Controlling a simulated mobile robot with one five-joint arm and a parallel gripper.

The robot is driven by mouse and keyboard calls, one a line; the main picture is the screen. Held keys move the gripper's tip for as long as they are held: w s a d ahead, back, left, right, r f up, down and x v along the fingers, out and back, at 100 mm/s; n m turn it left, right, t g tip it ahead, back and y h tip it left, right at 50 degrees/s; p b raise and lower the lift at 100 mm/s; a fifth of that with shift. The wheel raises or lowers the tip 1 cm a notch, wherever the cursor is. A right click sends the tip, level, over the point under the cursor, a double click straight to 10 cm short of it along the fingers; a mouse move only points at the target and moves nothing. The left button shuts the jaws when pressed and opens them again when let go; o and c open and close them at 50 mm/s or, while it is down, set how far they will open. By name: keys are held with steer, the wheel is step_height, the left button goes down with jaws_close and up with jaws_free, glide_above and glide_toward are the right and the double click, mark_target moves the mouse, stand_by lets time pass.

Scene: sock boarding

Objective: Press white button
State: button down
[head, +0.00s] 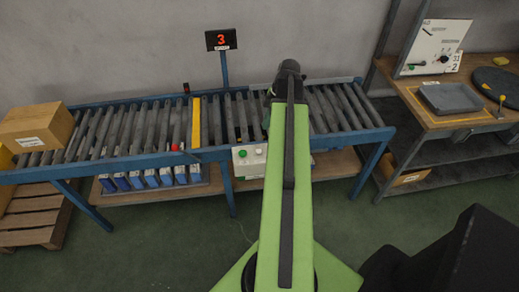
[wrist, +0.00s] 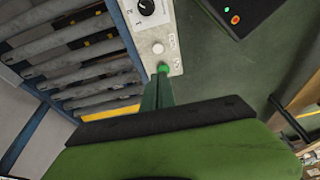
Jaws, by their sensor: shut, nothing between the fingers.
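A pale control panel hangs on the front of the conveyor; in the wrist view the panel (wrist: 175,30) carries a black dial (wrist: 147,7), a round white button (wrist: 158,48) and a green button (wrist: 163,68). My gripper (wrist: 162,80) is shut and empty, its tip at the lower edge of the green button in the picture, with the white button just above. I cannot tell whether the tip touches anything. In the head view the panel (head: 248,165) is partly covered by my green arm, which hides my gripper; its green button (head: 242,153) shows.
A roller conveyor (head: 90,140) runs along the wall, with a yellow bar (head: 196,122) across it and a display (head: 221,40) reading 3. A cardboard box (head: 37,127) sits at its left end. A workbench (head: 465,120) with a grey tray stands right.

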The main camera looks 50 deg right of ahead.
mark_target(259, 151)
steer(key=shift+s+d, duration=0.35)
steer(key=shift+d, duration=0.05)
steer(key=shift+f, duration=0.1)
steer(key=b+x, duration=1.3)
steer(key=x, duration=0.1)
steer(key=shift+s+d+f+b, duration=0.1)
steer(key=shift+s+d+b, duration=0.15)
steer(key=shift+d+b, duration=0.1)
